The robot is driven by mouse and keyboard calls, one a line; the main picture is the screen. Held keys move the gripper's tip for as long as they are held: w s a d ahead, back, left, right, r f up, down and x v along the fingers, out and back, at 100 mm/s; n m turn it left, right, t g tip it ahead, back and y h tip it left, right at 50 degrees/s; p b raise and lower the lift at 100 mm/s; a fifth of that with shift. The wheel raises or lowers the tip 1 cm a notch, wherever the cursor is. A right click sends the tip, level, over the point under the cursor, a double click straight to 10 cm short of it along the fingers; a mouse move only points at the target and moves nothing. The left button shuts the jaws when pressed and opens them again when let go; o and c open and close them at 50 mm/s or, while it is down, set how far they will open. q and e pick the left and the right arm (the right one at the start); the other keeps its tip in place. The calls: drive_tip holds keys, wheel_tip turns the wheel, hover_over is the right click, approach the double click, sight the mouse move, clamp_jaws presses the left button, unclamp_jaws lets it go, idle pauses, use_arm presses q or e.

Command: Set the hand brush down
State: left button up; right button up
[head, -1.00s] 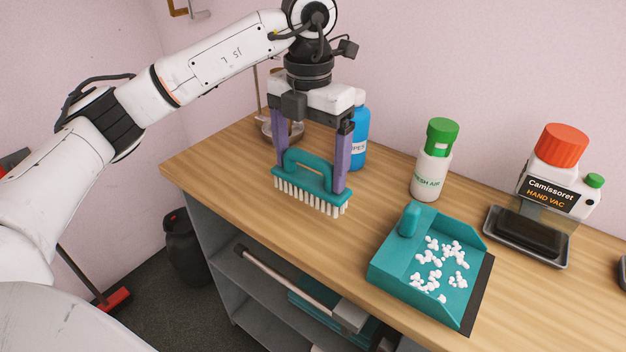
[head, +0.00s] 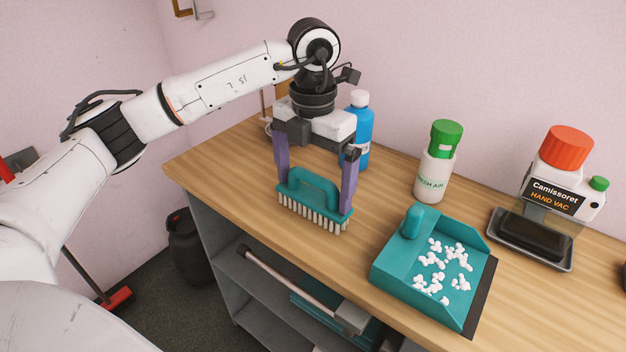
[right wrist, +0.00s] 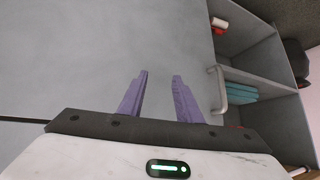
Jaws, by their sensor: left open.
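The teal hand brush (head: 313,199) with pale bristles is on the left part of the wooden counter (head: 240,160), upright with its bristles down. The bristles appear to rest on the counter near its front edge. My left gripper (head: 315,192) is open, with one purple finger at each end of the brush. I cannot tell whether the fingers touch it. In the right wrist view, my right gripper (right wrist: 160,95) has its two purple fingers apart with nothing between them, in front of a grey surface.
A teal dustpan (head: 400,265) with white bits lies right of the brush. A blue bottle (head: 357,125), a green-capped air freshener (head: 436,165) and a hand vac (head: 560,180) stand behind. Shelves (head: 270,270) are below the counter. Bare counter lies between brush and dustpan.

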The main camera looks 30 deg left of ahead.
use_arm(q)
wheel_tip(320, 180, up, 12)
drive_tip(key=p, duration=0.1)
drive_tip(key=shift+r, duration=0.15)
idle(0.5)
